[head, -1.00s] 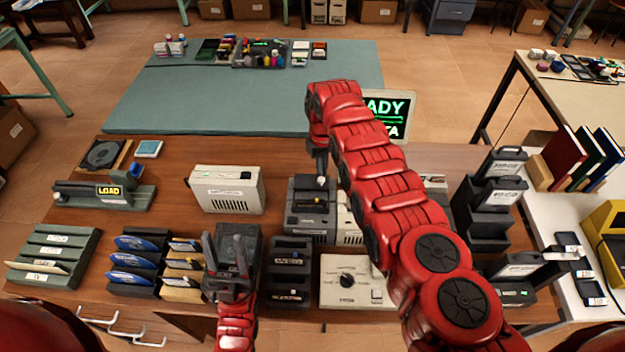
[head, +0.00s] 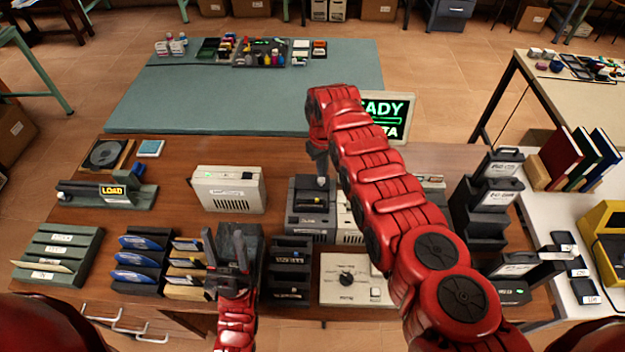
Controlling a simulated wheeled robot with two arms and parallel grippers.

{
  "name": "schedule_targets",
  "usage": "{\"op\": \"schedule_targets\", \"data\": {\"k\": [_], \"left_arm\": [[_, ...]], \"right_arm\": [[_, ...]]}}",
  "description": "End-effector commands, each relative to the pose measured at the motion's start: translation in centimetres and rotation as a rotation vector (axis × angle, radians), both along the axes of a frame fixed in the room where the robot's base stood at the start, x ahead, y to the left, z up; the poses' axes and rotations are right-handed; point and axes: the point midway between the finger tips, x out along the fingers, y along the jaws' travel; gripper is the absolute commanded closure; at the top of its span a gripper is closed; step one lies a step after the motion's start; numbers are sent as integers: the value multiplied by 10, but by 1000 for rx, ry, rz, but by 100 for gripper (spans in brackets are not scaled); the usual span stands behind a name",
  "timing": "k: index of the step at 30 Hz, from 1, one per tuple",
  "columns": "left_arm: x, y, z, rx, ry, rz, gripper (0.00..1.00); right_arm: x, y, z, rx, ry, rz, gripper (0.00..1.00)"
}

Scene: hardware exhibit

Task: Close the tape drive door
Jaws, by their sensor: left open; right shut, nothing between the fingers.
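The tape drive appears to be the dark grey and beige unit (head: 309,226) in the middle of the desk, with a dark upper part and a slot holding something with a yellow mark. I cannot tell how far its door is open. My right gripper (head: 320,181) points down at the unit's upper part, fingers shut and empty. Whether it touches is unclear. My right arm hides the unit's right surroundings. My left gripper (head: 227,257) is open and empty, over a dark box at the front of the desk, left of the drive.
A beige box drive (head: 228,190) stands to the left. A dark cartridge rack (head: 291,270) and a beige knob panel (head: 345,283) stand in front. A screen (head: 388,117) is behind my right arm. Dark stepped holders (head: 485,215) stand at right. The green mat (head: 240,95) behind is largely clear.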

Motion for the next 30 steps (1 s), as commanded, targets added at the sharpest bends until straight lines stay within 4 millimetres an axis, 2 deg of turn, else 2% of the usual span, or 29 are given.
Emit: {"op": "schedule_targets", "data": {"k": [30], "left_arm": [[0,0,22,0,0,0,50]], "right_arm": [[-7,0,0,-2,3,1,100]]}}
